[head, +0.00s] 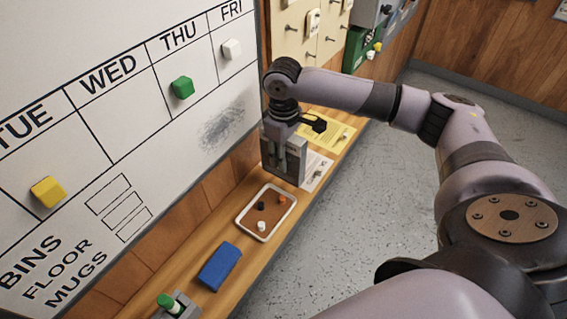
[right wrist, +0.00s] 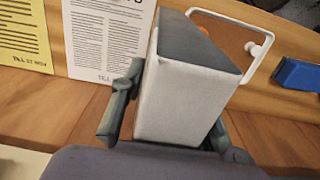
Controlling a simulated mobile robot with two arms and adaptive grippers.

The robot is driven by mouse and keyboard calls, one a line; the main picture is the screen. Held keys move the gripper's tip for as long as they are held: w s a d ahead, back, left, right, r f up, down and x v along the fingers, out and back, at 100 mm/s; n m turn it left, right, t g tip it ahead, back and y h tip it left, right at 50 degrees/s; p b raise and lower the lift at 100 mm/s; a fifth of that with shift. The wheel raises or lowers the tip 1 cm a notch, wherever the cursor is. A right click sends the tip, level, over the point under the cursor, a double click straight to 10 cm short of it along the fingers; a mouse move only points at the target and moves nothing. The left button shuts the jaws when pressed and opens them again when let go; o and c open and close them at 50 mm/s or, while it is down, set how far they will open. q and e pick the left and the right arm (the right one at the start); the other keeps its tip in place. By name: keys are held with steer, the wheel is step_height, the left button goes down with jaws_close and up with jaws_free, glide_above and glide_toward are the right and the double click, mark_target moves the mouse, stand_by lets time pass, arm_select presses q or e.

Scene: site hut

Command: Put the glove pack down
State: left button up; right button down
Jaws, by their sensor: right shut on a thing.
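The glove pack (head: 268,157) is a grey and white box above the narrow wooden ledge under the whiteboard. My right gripper (head: 288,160) is shut on it, with the fingers pointing down. In the right wrist view the pack (right wrist: 180,105) sits upright between the two fingers, its pale side and grey face showing. Its lower end is near the ledge, between the tray and the papers; I cannot tell whether it touches. My left gripper is not in view.
On the ledge (head: 190,290) are a white-rimmed tray (head: 241,226) with small pieces, a blue block (head: 220,266) and a green-topped item (head: 169,302). A white sheet (head: 316,172) and yellow sheet (head: 338,134) lie beyond the pack. The whiteboard (head: 130,130) stands close behind.

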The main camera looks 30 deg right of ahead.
step_height(320, 180, down, 4)
steer(key=shift+s+r+p, duration=0.1)
steer(key=shift+r+p, duration=0.1)
steer(key=shift+p, duration=0.1)
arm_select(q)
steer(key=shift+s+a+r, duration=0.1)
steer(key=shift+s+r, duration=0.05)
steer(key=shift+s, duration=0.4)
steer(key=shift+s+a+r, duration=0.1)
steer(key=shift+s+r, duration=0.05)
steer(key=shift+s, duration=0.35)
arm_select(e)
steer(key=shift+f, duration=0.3)
steer(key=shift+f, duration=0.1)
steer(key=c, duration=1.6)
jaws_free()
steer(key=o, duration=0.4)
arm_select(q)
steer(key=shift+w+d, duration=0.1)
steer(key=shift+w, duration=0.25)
